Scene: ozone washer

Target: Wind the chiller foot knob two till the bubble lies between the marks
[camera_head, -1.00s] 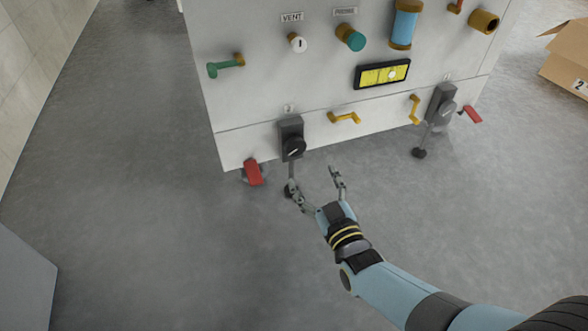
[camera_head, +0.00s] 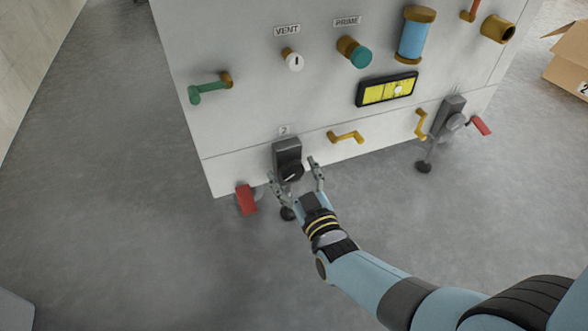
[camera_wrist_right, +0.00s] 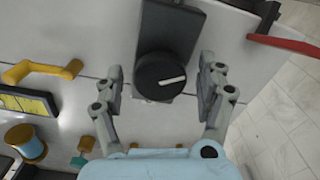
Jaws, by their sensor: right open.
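Foot knob two (camera_head: 291,171) is a black round knob with a white pointer line, on a dark grey block under the "2" label (camera_head: 284,130) at the machine's lower left. My right gripper (camera_head: 296,178) is open, its fingers to either side of the knob. In the right wrist view the knob (camera_wrist_right: 158,76) lies between the spread fingers (camera_wrist_right: 164,84), with a gap on both sides. The yellow level (camera_head: 376,94) sits on the machine front; its pale bubble (camera_head: 398,90) is right of the vial's middle. The marks are too small to read surely. My left gripper is not in view.
A red lever (camera_head: 246,200) is just left of knob two. Another foot knob (camera_head: 456,122) and red lever (camera_head: 481,125) are farther right. The floor in front is clear; a cardboard box (camera_head: 570,60) stands at far right.

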